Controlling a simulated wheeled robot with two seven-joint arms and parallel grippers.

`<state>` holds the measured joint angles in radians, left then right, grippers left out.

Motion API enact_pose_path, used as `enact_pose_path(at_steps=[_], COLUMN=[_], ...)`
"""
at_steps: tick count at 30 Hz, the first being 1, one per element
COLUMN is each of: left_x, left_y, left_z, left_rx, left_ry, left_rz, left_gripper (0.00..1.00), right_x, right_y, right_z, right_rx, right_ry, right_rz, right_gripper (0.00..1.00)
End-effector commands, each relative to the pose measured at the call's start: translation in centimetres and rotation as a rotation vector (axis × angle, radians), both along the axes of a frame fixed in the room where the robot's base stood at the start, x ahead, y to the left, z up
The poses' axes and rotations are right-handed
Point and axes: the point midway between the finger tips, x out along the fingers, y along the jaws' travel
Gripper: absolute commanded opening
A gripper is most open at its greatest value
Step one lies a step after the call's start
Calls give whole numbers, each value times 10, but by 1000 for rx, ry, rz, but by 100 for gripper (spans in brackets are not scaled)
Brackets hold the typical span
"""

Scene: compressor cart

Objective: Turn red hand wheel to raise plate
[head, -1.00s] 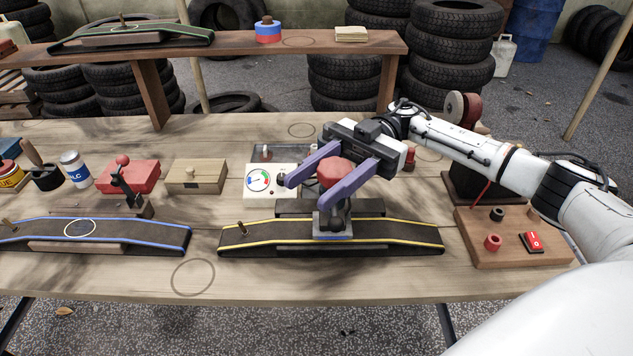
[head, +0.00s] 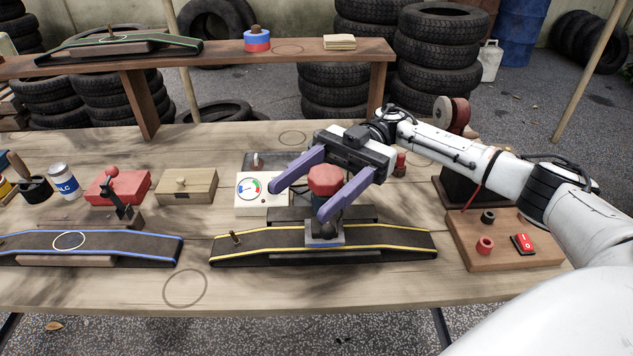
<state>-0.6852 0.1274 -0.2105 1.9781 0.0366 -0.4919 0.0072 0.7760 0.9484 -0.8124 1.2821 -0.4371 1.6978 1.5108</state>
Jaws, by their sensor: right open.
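The red hand wheel (head: 325,180) stands on a small mount (head: 325,239) in the middle of the black, yellow-edged ramp piece (head: 390,238). My right gripper (head: 298,200) is open, with its two purple fingers pointing to the lower left. The wheel shows between the fingers, with one finger behind it and one crossing in front of its lower part. I cannot tell whether either finger touches it. The stem under the wheel is partly hidden by the front finger. I cannot pick out the plate for sure. My left gripper is not in view.
A gauge panel (head: 250,187) and wooden box (head: 187,188) stand behind and left of the ramp. A blue-edged ramp (head: 130,245) lies left. A switch board (head: 490,258) lies right. The bench front (head: 300,285) is clear.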

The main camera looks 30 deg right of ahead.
Motion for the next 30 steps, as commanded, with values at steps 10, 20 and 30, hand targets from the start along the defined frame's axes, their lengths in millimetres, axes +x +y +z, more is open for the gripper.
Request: enact_pose_path(at_steps=[10, 20, 30], left_x=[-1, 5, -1], left_y=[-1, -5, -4], left_z=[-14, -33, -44], left_rx=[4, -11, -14], left_ry=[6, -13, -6], left_rz=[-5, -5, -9], left_gripper=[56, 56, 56], right_x=[18, 28, 30], right_y=[-53, -84, -96], right_z=[-2, -5, 0], right_rx=[2, -1, 1], right_ry=[-3, -3, -2], right_rz=[-5, 8, 1], right_gripper=[61, 61, 61])
